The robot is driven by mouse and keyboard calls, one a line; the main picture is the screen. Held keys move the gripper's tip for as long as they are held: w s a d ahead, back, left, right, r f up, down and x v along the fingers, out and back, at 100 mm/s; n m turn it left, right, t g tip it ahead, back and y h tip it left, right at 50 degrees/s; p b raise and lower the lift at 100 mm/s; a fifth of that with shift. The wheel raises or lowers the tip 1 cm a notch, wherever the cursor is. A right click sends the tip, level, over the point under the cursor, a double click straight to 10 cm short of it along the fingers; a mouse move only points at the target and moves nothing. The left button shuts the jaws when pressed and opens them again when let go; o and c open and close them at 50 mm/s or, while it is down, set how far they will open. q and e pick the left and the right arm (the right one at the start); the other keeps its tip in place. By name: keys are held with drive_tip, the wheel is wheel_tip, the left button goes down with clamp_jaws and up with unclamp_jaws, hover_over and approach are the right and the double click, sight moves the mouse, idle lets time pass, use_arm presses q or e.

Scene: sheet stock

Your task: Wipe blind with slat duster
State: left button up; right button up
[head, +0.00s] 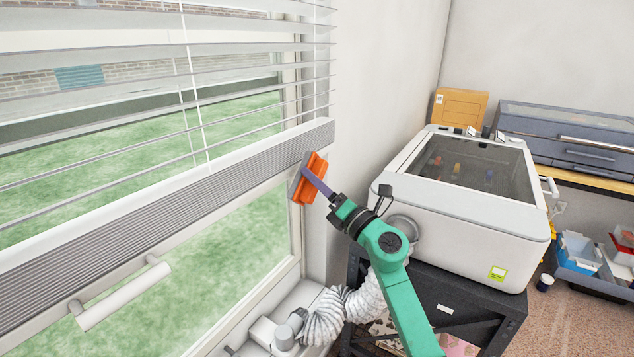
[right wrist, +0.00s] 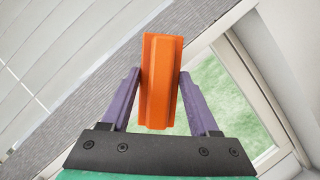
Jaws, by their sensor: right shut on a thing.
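The blind (head: 240,174) hangs across the window, with open slats above and a ribbed stack of slats at its bottom. The orange slat duster (head: 313,187), with a grey edge, is at the right end of that stack. My right gripper (head: 308,173) is shut on the duster. In the right wrist view the duster (right wrist: 161,85) stands between the purple fingers, with the blind (right wrist: 60,50) behind it. I cannot tell whether the duster touches the blind. My left gripper is not in view.
A white handle bar (head: 125,297) is on the window below the blind. A white lidded machine (head: 450,228) stands on a dark stand to the right. A pale hose (head: 340,312) runs below my right arm. The wall is close beside the blind's right end.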

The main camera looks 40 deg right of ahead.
sight(301, 187)
drive_tip(key=shift+w, duration=0.2)
drive_tip(key=shift+w+a, duration=0.25)
drive_tip(key=shift+w, duration=0.5)
drive_tip(key=shift+w+a, duration=0.25)
drive_tip(key=shift+w, duration=0.45)
drive_tip(key=shift+s+a+r+p, duration=0.1)
drive_tip(key=shift+s+a+p, duration=0.25)
drive_tip(key=shift+a, duration=0.35)
drive_tip(key=shift+s+a+p, duration=0.1)
drive_tip(key=shift+a+p, duration=0.35)
drive_tip(key=shift+a, duration=0.25)
drive_tip(key=shift+s+a+p, duration=0.2)
drive_tip(key=shift+a+p, duration=0.05)
drive_tip(key=shift+a, duration=0.5)
drive_tip(key=shift+s+a+p, duration=0.2)
drive_tip(key=shift+a+p, duration=0.05)
drive_tip(key=shift+a, duration=0.45)
drive_tip(key=a, duration=0.2)
drive_tip(key=s+a+p, duration=0.1)
drive_tip(key=a, duration=0.2)
drive_tip(key=s+a, duration=0.1)
drive_tip(key=a, duration=0.1)
drive_tip(key=shift+s+a+p, duration=0.2)
drive_tip(key=shift+a+p, duration=0.1)
drive_tip(key=shift+a, duration=0.1)
drive_tip(key=shift+d, duration=0.1)
